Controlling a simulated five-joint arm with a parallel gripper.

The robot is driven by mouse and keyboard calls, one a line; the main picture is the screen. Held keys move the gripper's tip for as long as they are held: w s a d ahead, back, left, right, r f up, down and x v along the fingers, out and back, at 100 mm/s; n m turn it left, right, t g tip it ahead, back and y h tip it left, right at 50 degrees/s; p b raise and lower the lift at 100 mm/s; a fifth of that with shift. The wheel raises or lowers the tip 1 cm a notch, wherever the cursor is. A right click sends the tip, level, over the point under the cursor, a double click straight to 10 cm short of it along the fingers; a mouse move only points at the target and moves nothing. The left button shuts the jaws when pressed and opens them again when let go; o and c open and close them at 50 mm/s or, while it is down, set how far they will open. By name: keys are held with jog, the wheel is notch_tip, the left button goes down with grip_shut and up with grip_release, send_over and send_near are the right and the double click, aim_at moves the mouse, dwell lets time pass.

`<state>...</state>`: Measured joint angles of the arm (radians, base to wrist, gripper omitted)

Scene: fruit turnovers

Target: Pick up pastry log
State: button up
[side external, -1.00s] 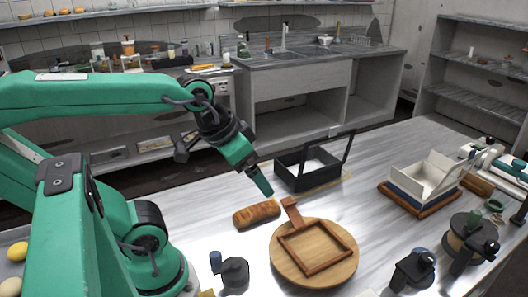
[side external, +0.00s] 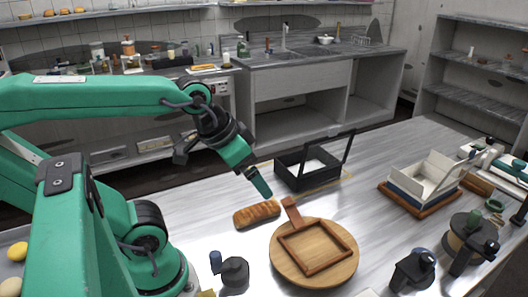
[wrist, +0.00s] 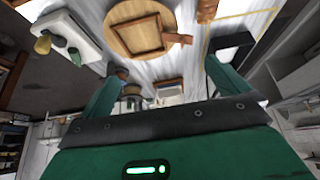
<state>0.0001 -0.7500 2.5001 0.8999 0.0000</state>
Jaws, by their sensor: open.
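The pastry log (side external: 256,214) is a golden-brown loaf with ridges across its top, lying on the grey table to the left of the round wooden board. My gripper (side external: 264,190) is above and just behind the log, pointing down at a slant, empty and apart from it. In the wrist view, the two green fingers of my gripper (wrist: 164,68) stand wide apart with nothing between them. A brown piece that looks like the pastry log (wrist: 207,10) shows at the top edge there, partly cut off.
The round board (side external: 283,274) carries a square wooden frame with a handle toward the log. A black open box (side external: 290,178) stands behind. A white box (side external: 430,180) on a wooden tray is at right. Dark jars (side external: 235,272) stand in front. Table between black and white boxes is clear.

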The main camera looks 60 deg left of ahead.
jog(key=shift+c, duration=0.2)
jog(key=c, duration=0.4)
jog(key=shift+w+a, duration=0.1)
jog(key=g, duration=0.5)
send_over(256, 208)
notch_tip(256, 208, down, 16)
jog(key=shift+a+f+g, duration=0.1)
jog(key=shift+f+g, duration=0.2)
